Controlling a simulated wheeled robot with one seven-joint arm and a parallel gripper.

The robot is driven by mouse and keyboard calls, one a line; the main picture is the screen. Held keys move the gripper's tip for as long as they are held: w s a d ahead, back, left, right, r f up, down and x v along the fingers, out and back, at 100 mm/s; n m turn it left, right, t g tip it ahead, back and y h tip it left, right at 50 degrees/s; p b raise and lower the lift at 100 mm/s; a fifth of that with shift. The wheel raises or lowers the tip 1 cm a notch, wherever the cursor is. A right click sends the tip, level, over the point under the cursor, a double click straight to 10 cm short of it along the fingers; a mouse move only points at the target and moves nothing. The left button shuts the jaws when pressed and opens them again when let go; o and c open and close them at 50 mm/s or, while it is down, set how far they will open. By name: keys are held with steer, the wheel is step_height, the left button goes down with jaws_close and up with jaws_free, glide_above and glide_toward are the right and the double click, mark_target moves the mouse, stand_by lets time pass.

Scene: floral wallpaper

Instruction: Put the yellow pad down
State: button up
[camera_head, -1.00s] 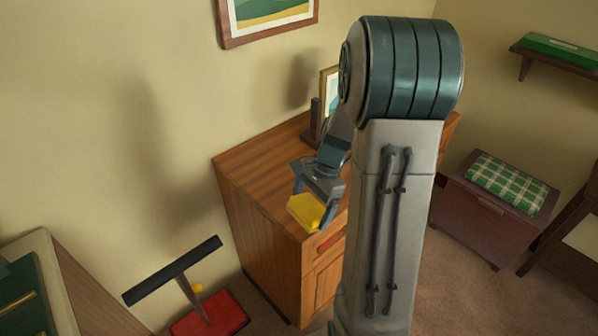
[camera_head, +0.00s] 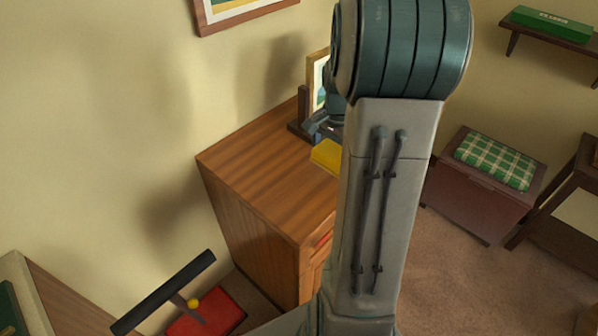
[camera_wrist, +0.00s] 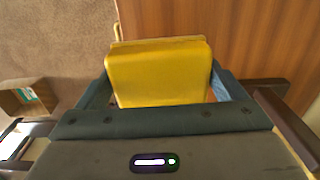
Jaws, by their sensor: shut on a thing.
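The yellow pad (camera_head: 326,157) is a small block at the far part of the wooden cabinet top (camera_head: 255,170). In the wrist view, the pad (camera_wrist: 160,72) sits between the two fingers of my gripper (camera_wrist: 160,90), which is shut on it. The wood top shows beyond and to the right of the pad there, and floor shows to the left. My arm hides part of the gripper and the right side of the cabinet in the head view. I cannot tell whether the pad touches the top.
A framed picture (camera_head: 316,75) and a dark wooden upright (camera_head: 303,108) stand at the back of the cabinet, close to my gripper. The left and front of the top are bare. A stool with a green checked cushion (camera_head: 495,162) stands at right.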

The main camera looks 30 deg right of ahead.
glide_above(299, 179)
step_height(299, 179, down, 5)
steer(key=shift+f, duration=0.15)
steer(key=shift+f+p, duration=0.45)
steer(key=shift+f, duration=1.4)
steer(key=o, duration=0.6)
steer(key=shift+f, duration=0.1)
